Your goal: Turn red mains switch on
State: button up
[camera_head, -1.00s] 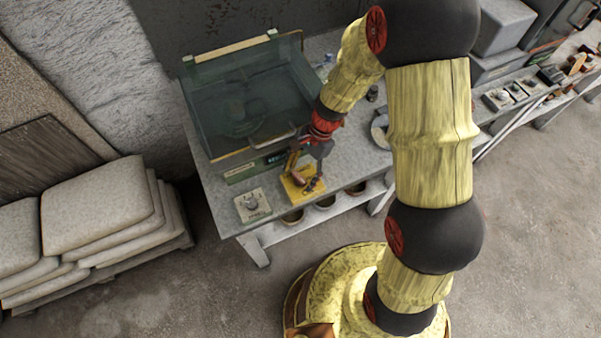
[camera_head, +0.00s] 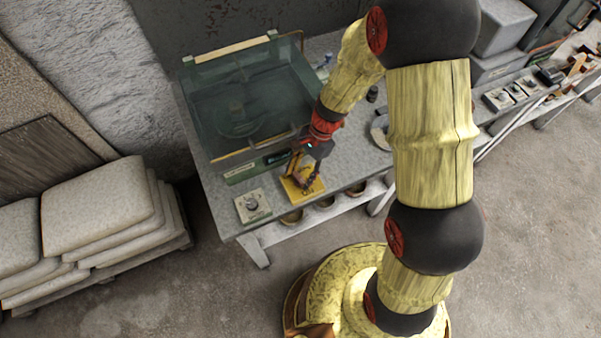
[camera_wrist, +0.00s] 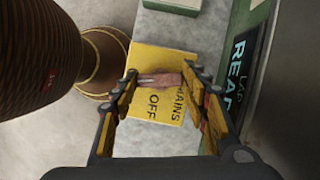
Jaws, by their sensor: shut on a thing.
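The mains switch is a yellow plate (camera_head: 314,189) at the front edge of the workbench, with dark lettering. In the wrist view the plate (camera_wrist: 150,58) shows "MAINS" and "OFF". Its dull red handle (camera_wrist: 165,80) lies across the plate between my fingertips. My gripper (camera_wrist: 158,76) is shut on the handle, with one finger at each end of it. I cannot tell the handle's exact setting.
A pale plate with a grey knob (camera_head: 252,204) sits left of the switch. A green-tinted glass case (camera_head: 240,105) with a display stands close behind. Bowls (camera_head: 292,216) sit on the shelf below.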

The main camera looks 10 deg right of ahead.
jog(key=m+t, duration=0.1)
jog(key=m, duration=0.2)
jog(key=shift+y+p, duration=0.3)
jog(key=o, duration=1.1)
jog(key=shift+o, duration=0.3)
jog(key=shift+r, duration=0.1)
jog(key=v, duration=1.2)
